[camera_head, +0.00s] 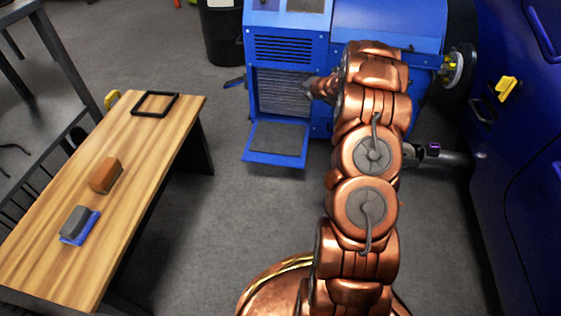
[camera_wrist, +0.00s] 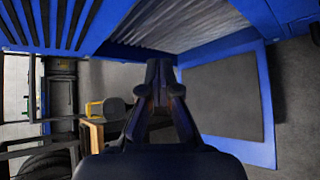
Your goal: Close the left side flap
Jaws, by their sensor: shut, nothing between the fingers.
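The side flap (camera_head: 275,140) is a blue panel with a dark grey inset, folded down and open at the bottom of the blue dynamometer cabinet (camera_head: 285,47). It also shows at the right in the wrist view (camera_wrist: 228,92). Above it the cabinet opening shows a ribbed grey filter (camera_head: 284,92), seen at the top in the wrist view (camera_wrist: 180,25). My gripper (camera_head: 308,88) is shut and empty in front of the right part of the opening, above the flap. In the wrist view my gripper (camera_wrist: 160,70) points toward the flap's left edge; I cannot tell whether it touches.
A wooden table (camera_head: 135,205) on the left holds a black frame (camera_head: 155,104), a brown block (camera_head: 105,175) and a grey-and-blue brush-like block (camera_head: 75,223). A black bin (camera_head: 222,35) stands behind. A blue car (camera_head: 525,150) is at the right. The floor between table and cabinet is clear.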

